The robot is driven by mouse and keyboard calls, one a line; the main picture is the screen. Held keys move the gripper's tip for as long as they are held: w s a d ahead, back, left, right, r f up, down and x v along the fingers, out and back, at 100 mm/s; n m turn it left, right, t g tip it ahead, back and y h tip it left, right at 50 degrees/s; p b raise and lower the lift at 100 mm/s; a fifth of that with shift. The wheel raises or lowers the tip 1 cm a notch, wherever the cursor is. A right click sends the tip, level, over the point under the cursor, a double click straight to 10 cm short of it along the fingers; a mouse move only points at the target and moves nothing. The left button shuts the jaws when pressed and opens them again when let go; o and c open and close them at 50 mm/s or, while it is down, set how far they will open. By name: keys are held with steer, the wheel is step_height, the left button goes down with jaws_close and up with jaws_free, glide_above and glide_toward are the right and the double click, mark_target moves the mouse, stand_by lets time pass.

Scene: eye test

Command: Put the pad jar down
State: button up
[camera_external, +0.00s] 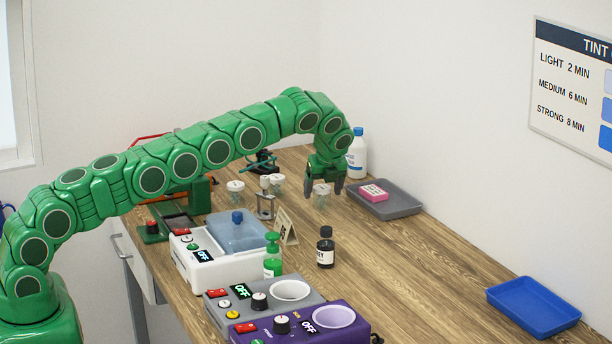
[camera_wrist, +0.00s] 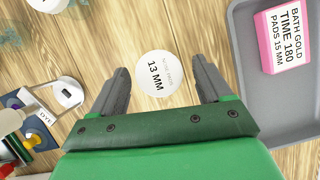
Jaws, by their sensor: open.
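The pad jar (camera_external: 321,201) is a small clear jar with a white lid, standing upright on the wooden table left of the grey tray. In the wrist view its round lid (camera_wrist: 157,84), printed "13 MM", lies between my two fingers. My gripper (camera_external: 324,190) points down at the jar and is open, one finger on each side. In the wrist view there is a clear gap between the lid and each fingertip of my gripper (camera_wrist: 159,66). The jar's body is hidden under the lid there.
The grey tray (camera_external: 404,209) with a pink pack (camera_external: 373,192) is close on the right. Other white-lidded jars (camera_external: 235,187) stand to the left. A dark bottle (camera_external: 325,250), green pump bottle (camera_external: 272,258) and heaters are nearer. The table's right side is clear up to a blue tray (camera_external: 533,308).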

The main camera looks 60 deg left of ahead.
mark_target(323, 188)
steer(key=v, duration=0.4)
steer(key=shift+r, duration=0.25)
steer(key=shift+s+d+r, duration=0.15)
steer(key=shift+d+r, duration=0.05)
steer(key=shift+r, duration=0.2)
steer(key=s+d+r+n+h, duration=0.1)
steer(key=s+d+r+n, duration=0.2)
steer(key=s+r, duration=0.45)
steer(key=s+d+r+n+g, duration=0.1)
steer(key=s+d+r+n, duration=0.25)
steer(key=s, duration=0.65)
steer(key=s+d+r+n+h, duration=0.1)
steer(key=s+d+r+n, duration=0.15)
steer(key=s+r, duration=0.5)
steer(key=s+d+f+n+h, duration=0.1)
steer(key=s+d+f+n, duration=0.1)
steer(key=s, duration=1.2)
steer(key=s+d+f+n+g, duration=0.1)
steer(key=s+d+f+n, duration=0.2)
steer(key=s, duration=1.2)
steer(key=s+d+f+n+h, duration=0.1)
steer(key=s+d+f+n, duration=0.2)
steer(key=s, duration=1.1)
steer(key=d+n, duration=0.1)
steer(key=n, duration=0.1)
steer(key=shift+n+h, duration=0.3)
steer(key=shift+n, duration=0.1)
steer(key=shift+o, duration=0.3)
steer(key=shift+s+d, duration=0.1)
steer(key=shift+s, duration=0.05)
